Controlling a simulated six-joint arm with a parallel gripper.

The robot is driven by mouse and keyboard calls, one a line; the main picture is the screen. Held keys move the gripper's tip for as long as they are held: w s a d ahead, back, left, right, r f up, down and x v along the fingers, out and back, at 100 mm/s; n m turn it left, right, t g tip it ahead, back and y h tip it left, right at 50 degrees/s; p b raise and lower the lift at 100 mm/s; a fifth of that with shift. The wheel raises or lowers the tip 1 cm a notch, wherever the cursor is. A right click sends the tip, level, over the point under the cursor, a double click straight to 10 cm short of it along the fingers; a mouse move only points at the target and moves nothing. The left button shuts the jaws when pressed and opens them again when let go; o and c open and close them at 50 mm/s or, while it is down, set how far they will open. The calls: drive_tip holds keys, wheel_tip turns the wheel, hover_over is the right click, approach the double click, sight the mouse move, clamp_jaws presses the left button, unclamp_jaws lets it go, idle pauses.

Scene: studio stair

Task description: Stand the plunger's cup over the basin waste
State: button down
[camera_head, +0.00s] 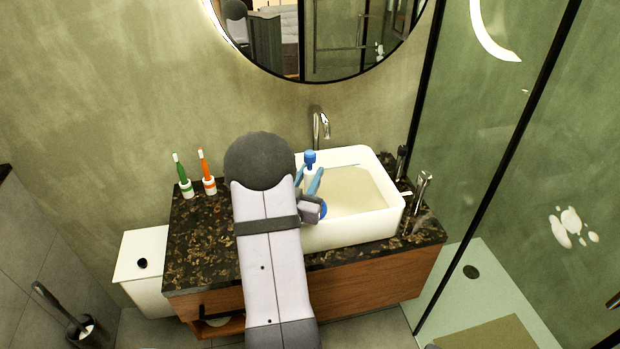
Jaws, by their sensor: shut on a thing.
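The plunger (310,158) has a blue handle top and a pale shaft, and looks roughly upright at the left side of the basin. A blue round part (323,210), which looks like its cup, shows low beside my wrist. My gripper (308,178), with light blue fingers, is shut on the plunger below the handle top. The white rectangular basin (372,225) stands on the dark speckled counter. The basin waste cannot be made out. My arm and wrist hide the basin's left part, and I cannot tell whether the cup touches the basin floor.
A chrome tap (319,122) rises behind the basin. A dark bottle (401,161) and a chrome item (421,187) stand right of the basin. A glass shower screen is farther right.

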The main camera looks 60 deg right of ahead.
drive_tip(key=shift+f, duration=0.5)
drive_tip(key=shift+f+b, duration=0.3)
drive_tip(key=shift+b, duration=0.05)
drive_tip(key=c, duration=1.4)
unclamp_jaws()
drive_tip(key=shift+c, duration=0.2)
